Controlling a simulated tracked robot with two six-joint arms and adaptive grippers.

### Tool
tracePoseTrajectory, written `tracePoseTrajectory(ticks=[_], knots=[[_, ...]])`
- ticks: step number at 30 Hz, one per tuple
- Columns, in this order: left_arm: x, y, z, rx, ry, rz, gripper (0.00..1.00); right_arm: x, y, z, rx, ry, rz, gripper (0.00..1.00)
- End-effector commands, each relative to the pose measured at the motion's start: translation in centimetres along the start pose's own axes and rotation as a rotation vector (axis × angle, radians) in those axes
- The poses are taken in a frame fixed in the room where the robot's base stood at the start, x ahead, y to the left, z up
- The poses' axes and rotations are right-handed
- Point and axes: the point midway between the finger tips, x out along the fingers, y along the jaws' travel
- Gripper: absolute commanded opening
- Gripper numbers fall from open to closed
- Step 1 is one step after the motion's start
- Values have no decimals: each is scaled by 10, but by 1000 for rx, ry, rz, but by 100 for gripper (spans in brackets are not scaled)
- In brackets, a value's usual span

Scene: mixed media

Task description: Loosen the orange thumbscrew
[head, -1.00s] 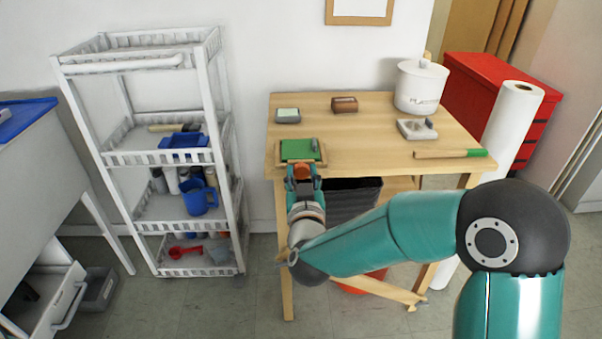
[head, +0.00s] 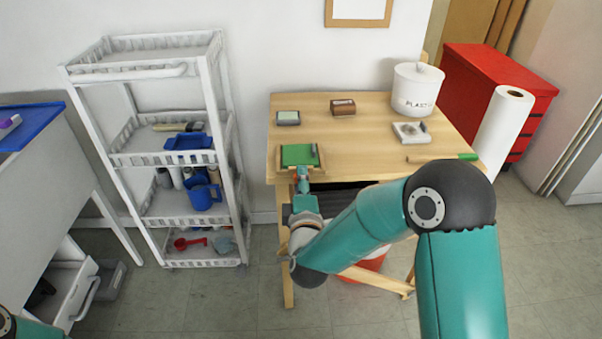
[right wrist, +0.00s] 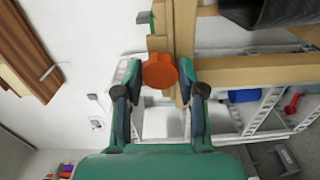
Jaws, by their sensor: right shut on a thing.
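The orange thumbscrew (right wrist: 160,71) shows in the right wrist view, between the two fingertips of my right gripper (right wrist: 160,80), which is shut on it. It sits against a wooden fixture (right wrist: 186,30) at the table's front edge. In the head view my right gripper (head: 302,180) is at that edge, just in front of the green block (head: 299,155) in its wooden holder, and it hides the thumbscrew. My left gripper is out of view; only a bit of my left arm shows at the bottom left.
A white shelf cart (head: 160,160) stands left. A white roll (head: 506,125) and red cabinet (head: 490,85) stand right.

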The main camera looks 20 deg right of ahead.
Motion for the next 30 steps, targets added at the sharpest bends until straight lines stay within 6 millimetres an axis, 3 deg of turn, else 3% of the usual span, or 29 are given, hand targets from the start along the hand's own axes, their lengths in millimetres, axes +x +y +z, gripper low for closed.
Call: tracePoseTrajectory(ticks=[3,4,7,17,30], knots=[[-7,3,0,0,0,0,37,0,1,2,-136,-4,-2,0],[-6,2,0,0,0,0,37,0,0,2,-138,-5,-1,42],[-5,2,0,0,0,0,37,0,0,1,-133,-4,0,56],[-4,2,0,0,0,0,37,-2,0,0,-130,-1,0,56],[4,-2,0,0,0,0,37,-49,-1,-1,-128,2,0,56]])
